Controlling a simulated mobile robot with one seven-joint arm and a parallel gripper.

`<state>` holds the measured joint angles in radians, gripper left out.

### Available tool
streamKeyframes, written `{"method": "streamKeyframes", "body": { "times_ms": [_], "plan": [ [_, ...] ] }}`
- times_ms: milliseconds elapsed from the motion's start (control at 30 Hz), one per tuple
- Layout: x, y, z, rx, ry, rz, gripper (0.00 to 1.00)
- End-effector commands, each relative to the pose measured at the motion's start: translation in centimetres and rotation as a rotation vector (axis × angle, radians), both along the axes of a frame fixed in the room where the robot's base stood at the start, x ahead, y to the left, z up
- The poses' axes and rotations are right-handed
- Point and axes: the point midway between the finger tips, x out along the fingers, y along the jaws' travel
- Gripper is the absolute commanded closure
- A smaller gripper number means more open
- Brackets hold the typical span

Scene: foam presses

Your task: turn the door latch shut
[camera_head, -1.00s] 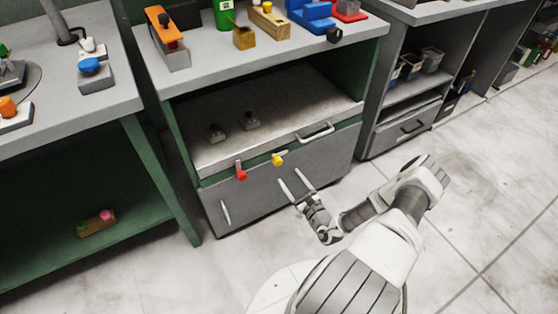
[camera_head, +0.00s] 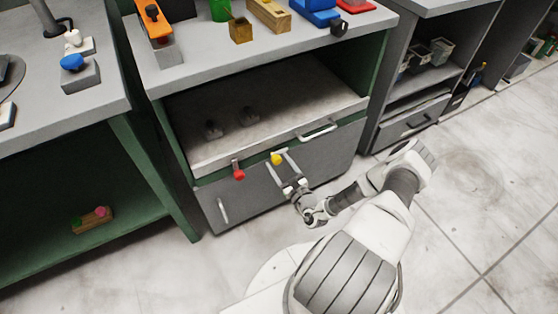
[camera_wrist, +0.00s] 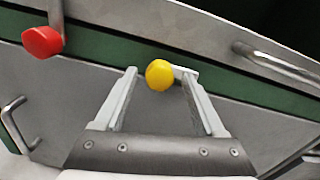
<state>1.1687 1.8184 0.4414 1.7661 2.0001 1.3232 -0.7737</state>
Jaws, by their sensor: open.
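Two latch-like knobs sit on the front of the middle cabinet, one red (camera_head: 238,174) and one yellow (camera_head: 277,158). Below them is a grey door panel (camera_head: 250,200). In the wrist view the red knob (camera_wrist: 42,41) is at the upper left, on an upright pale bar. The yellow knob (camera_wrist: 159,75) has a short pale bar reaching right, partly behind a fingertip. My gripper (camera_wrist: 158,82) is open, its fingers either side of the yellow knob. Contact cannot be told. Which knob is the door latch is not marked.
A horizontal handle (camera_head: 317,132) is on the front edge above, and an upright handle (camera_head: 222,210) is at the door's left. A green bench (camera_head: 150,170) stands left, a grey cabinet (camera_head: 400,125) right. The floor (camera_head: 470,220) at right is clear.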

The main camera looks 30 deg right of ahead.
Motion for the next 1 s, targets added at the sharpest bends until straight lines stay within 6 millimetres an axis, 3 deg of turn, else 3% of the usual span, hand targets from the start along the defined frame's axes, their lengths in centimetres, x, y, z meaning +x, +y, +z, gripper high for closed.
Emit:
{"method": "streamKeyframes", "body": {
  "times_ms": [367, 733, 1000],
  "plan": [
    [0.05, 0.11, 0.01, 0.0, 0.0, 0.0, 0.3],
    [0.05, 0.09, 0.01, 0.0, 0.0, 0.0, 0.97],
    [0.05, 0.08, 0.03, 0.008, 0.0, -0.001, 1.0]
  ]
}}
